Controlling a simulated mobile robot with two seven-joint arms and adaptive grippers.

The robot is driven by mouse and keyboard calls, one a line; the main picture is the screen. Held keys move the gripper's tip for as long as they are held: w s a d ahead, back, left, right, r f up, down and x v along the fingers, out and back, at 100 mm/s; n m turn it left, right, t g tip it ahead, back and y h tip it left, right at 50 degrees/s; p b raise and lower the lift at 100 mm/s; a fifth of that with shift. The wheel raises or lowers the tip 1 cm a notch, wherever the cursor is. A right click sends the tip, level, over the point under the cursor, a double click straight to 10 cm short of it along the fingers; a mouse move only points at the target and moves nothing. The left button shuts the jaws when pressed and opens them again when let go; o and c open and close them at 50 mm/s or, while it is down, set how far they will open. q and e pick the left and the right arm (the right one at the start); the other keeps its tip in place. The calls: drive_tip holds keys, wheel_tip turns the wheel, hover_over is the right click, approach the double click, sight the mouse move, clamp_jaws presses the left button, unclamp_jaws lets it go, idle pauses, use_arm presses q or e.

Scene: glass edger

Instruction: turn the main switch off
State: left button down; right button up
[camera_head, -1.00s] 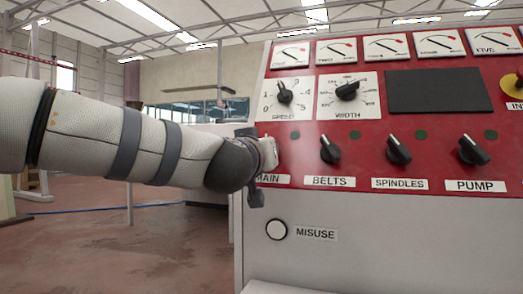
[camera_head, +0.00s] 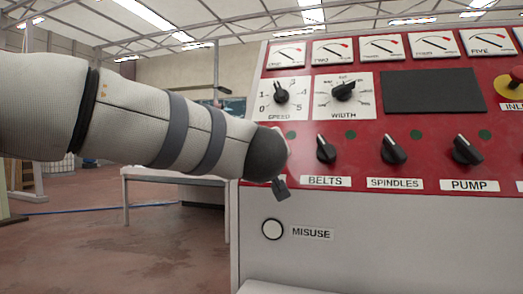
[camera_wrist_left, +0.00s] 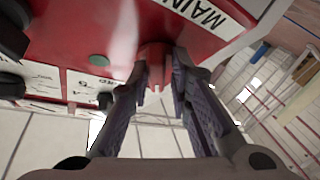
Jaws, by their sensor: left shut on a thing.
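The main switch (camera_wrist_left: 155,56) is a red knob on the red panel, seen in the left wrist view beside the MAIN label (camera_wrist_left: 200,14). My left gripper (camera_wrist_left: 158,74) is closed around this knob, one finger on each side. In the head view my left arm reaches in from the left to the panel's left edge and hides the main switch and nearly all of its label. Only a dark bit of my left gripper (camera_head: 281,188) shows there below the wrist. The switch's exact angle is hard to tell. My right gripper is in neither view.
Right of my wrist are the black BELTS (camera_head: 325,150), SPINDLES (camera_head: 393,150) and PUMP (camera_head: 466,151) knobs. Above are the SPEED (camera_head: 281,95) and WIDTH (camera_head: 344,91) dials. A red emergency button (camera_head: 514,80) is far right. A white MISUSE button (camera_head: 272,229) is below.

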use_arm(q)
drive_tip(key=shift+s+d+r, duration=0.1)
drive_tip(key=shift+d+r, duration=0.05)
drive_tip(key=shift+r, duration=0.05)
drive_tip(key=c, duration=1.6)
unclamp_jaws()
drive_tip(key=shift+d+f, duration=0.1)
drive_tip(key=shift+d, duration=0.1)
drive_tip(key=shift+a, duration=0.15)
drive_tip(key=s, duration=1.1)
drive_tip(key=shift+s+a, duration=0.2)
drive_tip(key=shift+s, duration=0.15)
